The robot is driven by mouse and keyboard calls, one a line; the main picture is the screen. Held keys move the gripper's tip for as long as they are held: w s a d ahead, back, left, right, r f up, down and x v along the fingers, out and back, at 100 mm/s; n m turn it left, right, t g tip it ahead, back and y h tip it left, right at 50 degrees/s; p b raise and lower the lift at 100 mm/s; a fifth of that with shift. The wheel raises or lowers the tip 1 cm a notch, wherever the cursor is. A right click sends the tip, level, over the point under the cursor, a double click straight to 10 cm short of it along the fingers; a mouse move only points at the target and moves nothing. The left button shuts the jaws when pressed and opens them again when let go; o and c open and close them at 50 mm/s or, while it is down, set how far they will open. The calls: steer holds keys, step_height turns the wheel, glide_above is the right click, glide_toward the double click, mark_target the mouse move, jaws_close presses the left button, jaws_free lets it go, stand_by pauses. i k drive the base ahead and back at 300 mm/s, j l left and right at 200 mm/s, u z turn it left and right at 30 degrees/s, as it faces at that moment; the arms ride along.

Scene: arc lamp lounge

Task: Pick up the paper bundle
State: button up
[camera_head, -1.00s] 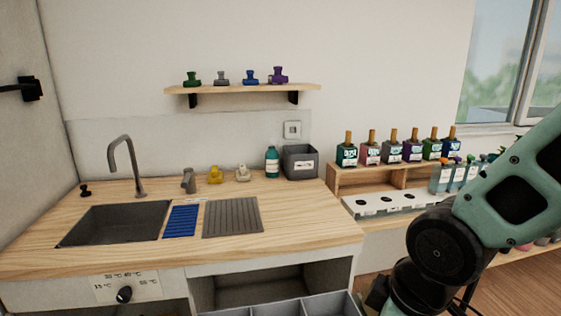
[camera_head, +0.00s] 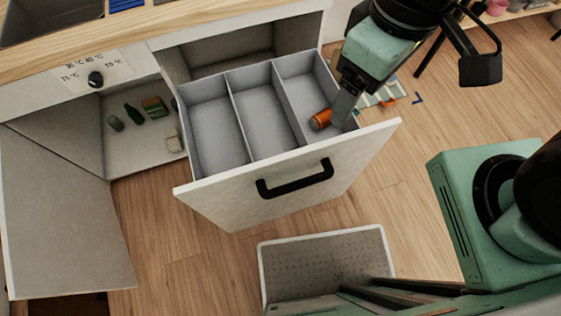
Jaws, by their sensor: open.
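I cannot make out a paper bundle for certain. A small pale beige item (camera_head: 174,142) lies at the front right of the open lower cabinet, too small to identify. My gripper (camera_head: 343,112) points down into the right compartment of the pulled-out drawer (camera_head: 250,165). Its tip is close to an orange cylinder (camera_head: 320,119) lying in that compartment; I cannot tell whether they touch. The fingers appear edge-on, and I see nothing held between them. The jaws are open.
A green bottle (camera_head: 133,113) and a green box (camera_head: 153,106) are in the cabinet, whose door (camera_head: 65,215) stands open. A grey-topped step or mat (camera_head: 325,258) lies in front.

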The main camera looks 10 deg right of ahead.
mark_target(174, 138)
steer(key=u, duration=1.25)
steer(key=k+j, duration=0.15)
steer(key=j, duration=0.75)
steer(key=i+j+u, duration=0.1)
steer(key=j, duration=0.5)
steer(key=i+j, duration=0.2)
steer(key=i, duration=0.25)
steer(key=i+j, duration=0.2)
steer(key=i, duration=0.3)
steer(key=j+u, duration=0.05)
